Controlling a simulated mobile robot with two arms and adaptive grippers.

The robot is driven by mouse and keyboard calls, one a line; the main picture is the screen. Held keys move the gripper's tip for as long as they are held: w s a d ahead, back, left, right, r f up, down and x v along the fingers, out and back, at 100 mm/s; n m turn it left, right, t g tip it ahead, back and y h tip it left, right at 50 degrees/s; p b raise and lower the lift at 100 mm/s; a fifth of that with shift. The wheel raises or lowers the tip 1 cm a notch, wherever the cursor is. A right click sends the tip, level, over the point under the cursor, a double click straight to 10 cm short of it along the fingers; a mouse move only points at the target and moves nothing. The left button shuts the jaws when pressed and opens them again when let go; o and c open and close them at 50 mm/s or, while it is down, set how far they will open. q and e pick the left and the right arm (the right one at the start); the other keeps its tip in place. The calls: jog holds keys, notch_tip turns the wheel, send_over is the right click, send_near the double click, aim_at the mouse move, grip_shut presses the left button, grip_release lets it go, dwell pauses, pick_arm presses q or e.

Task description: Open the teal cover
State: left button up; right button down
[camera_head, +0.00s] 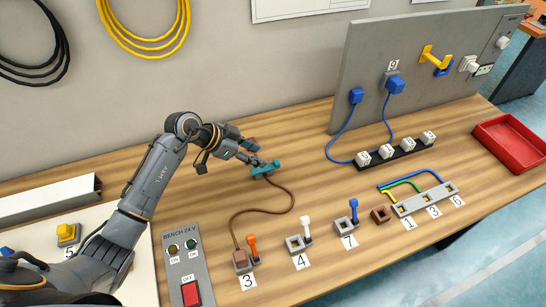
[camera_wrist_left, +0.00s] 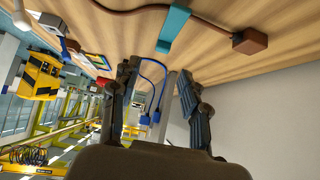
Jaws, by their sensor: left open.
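I cannot tell whether a fingertip touches the cover. My right gripper is not in view.
The brown cable (camera_head: 265,210) runs to a brown block (camera_head: 240,259) beside an orange lever (camera_head: 253,246). A control panel (camera_head: 186,265) stands front left. White (camera_head: 307,227) and blue (camera_head: 353,210) levers line the front. A grey board (camera_head: 420,60) stands behind; a red tray (camera_head: 511,143) lies right.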

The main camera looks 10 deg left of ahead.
aim_at(276, 162)
pick_arm(q)
jog(key=x, duration=0.6)
jog(key=shift+w+f, duration=0.2)
jog(key=shift+w, duration=0.1)
jog(key=shift+w+d+f+p, duration=0.15)
jog(key=shift+d+f+p, duration=0.15)
jog(key=shift+d+f, duration=0.15)
jog(key=shift+w+f, duration=0.1)
jog(key=shift+c, duration=0.5)
grip_shut()
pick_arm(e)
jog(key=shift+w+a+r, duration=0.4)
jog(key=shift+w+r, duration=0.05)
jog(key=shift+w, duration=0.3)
